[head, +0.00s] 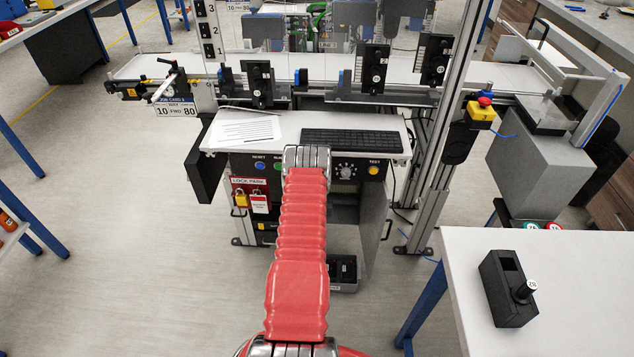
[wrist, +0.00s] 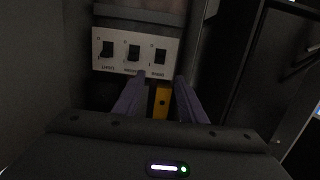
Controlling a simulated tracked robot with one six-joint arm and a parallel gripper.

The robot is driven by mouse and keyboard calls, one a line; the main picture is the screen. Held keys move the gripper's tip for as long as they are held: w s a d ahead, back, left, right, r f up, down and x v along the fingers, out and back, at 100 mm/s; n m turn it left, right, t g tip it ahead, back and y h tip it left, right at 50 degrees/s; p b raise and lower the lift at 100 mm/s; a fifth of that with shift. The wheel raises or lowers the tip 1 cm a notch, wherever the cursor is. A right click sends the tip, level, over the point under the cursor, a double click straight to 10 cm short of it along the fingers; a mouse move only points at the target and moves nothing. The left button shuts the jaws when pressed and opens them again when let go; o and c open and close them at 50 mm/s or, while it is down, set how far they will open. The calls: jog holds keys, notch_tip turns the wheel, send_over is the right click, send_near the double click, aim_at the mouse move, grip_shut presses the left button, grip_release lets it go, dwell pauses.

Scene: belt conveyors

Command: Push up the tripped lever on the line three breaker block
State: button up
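The breaker block (wrist: 136,70) is a pale panel inside a dark cabinet in the wrist view. It carries three black levers in a row: left (wrist: 107,49), middle (wrist: 133,52) and right (wrist: 160,56). Labels under them are too small to read, and I cannot tell which lever is tripped. My gripper (wrist: 162,76) is open, its two purple-grey fingers apart with tips just below the middle and right levers. Contact with the panel cannot be told. A yellow piece (wrist: 162,102) shows between the fingers. In the head view my red-sleeved arm hides the gripper and block.
The cabinet stands under a desk with a keyboard (head: 350,141) and paper (head: 245,131). A lock panel (head: 250,195) is left of my arm, an open door (head: 376,235) right. A grey table (head: 575,290) bears a black block (head: 506,288). Floor at left is clear.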

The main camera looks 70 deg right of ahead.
jog(key=shift+s+a+f+h, duration=0.1)
jog(key=shift+a+f+h, duration=0.45)
jog(key=shift+f, duration=0.2)
jog(key=shift+d, duration=0.1)
jog(key=x, duration=1.3)
jog(key=shift+d, duration=0.3)
grip_shut()
dwell(0.4)
